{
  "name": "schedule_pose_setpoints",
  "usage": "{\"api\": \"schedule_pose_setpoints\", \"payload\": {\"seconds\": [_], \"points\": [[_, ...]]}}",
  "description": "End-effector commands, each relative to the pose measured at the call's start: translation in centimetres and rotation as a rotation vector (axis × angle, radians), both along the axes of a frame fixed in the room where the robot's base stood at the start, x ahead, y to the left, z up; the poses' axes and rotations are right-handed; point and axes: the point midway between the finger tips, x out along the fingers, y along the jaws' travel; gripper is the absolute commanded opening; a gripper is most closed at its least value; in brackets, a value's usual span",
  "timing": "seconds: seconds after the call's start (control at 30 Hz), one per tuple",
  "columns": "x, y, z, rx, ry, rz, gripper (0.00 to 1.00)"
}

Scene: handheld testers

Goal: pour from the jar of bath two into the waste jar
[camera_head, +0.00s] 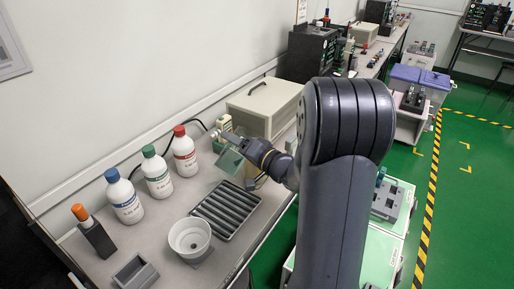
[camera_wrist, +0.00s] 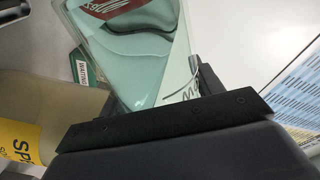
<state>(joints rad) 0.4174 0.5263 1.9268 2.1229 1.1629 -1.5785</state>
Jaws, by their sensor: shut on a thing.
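My gripper (camera_head: 232,141) is shut on a clear jar (camera_head: 229,161) with a greenish tint, held above the bench near the beige case. In the wrist view this jar (camera_wrist: 145,55) fills the upper middle, looks tilted, and has a red-brown label. Its contents look pale green. Whether anything runs out of it does not show. A cloudy beige container (camera_wrist: 55,100) with a yellow label starting "SP" stands close by at the left of the wrist view; it may be the waste jar. My fingertips are mostly hidden by the wrist's dark edge.
Bottles with blue (camera_head: 123,197), green (camera_head: 156,173) and red (camera_head: 185,152) caps stand along the wall. A ribbed dark tray (camera_head: 225,209) and a white round bowl (camera_head: 190,236) lie nearer. A beige case (camera_head: 265,107) stands behind my gripper.

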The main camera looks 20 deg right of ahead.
Motion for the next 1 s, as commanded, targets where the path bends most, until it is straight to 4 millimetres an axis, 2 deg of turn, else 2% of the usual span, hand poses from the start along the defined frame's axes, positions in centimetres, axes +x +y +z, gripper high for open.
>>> {"api": "schedule_pose_setpoints", "payload": {"seconds": [1.0], "points": [[0.04,-0.06,-0.12,0.049,0.023,0.000,0.23]]}}
